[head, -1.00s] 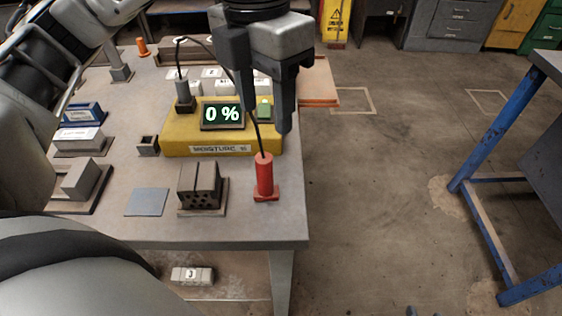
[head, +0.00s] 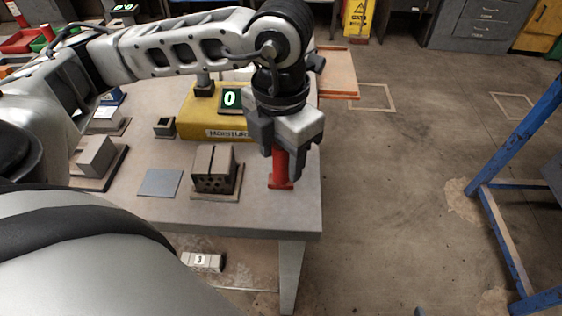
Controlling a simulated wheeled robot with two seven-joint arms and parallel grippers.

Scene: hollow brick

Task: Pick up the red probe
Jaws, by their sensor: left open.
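The red probe (head: 279,172) stands upright on its small red base near the right front corner of the grey table (head: 235,219). My left gripper (head: 284,165) points down over it, its fingers open and on either side of the probe's body in the picture. The gripper hides the probe's top and cable. I cannot tell whether the fingers touch it. My right gripper is not in view.
A dark hollow brick (head: 214,168) on a small board stands left of the probe. A blue-grey plate (head: 160,183) and a grey block (head: 96,156) on a dark base lie farther left. A blue-framed bench (head: 520,140) stands right, across open floor.

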